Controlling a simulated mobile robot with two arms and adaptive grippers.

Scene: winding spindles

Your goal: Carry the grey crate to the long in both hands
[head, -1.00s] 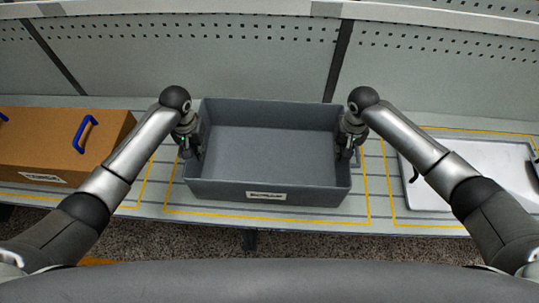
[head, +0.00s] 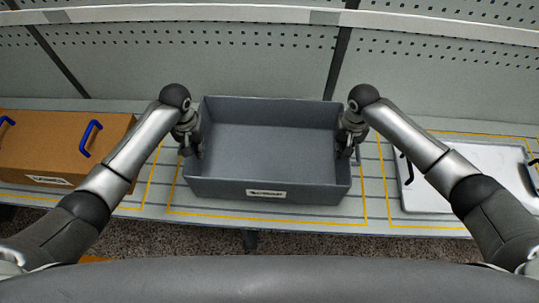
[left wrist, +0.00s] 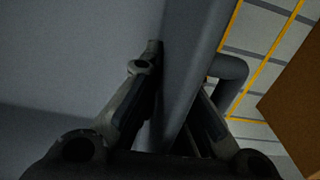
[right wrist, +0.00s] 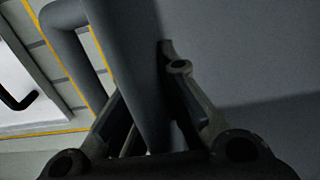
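The grey crate (head: 220,187) is an open, empty box in the middle of the head view, with a white label on its front wall too small to read. My left gripper (head: 187,143) is at its left wall and my right gripper (head: 350,145) at its right wall. In the left wrist view, the left gripper (left wrist: 180,75) has one finger inside and one outside the wall, closed on it. The right wrist view shows the right gripper (right wrist: 144,75) likewise. A grey handle (left wrist: 232,75) sticks out beside the left gripper. The crate looks roughly level; its underside is hidden.
A brown box (head: 45,150) with blue handles stands at the left. A white tray (head: 465,170) with black handles lies at the right. Yellow outlines (head: 280,220) mark the slatted grey surface. A perforated panel (head: 210,60) rises behind.

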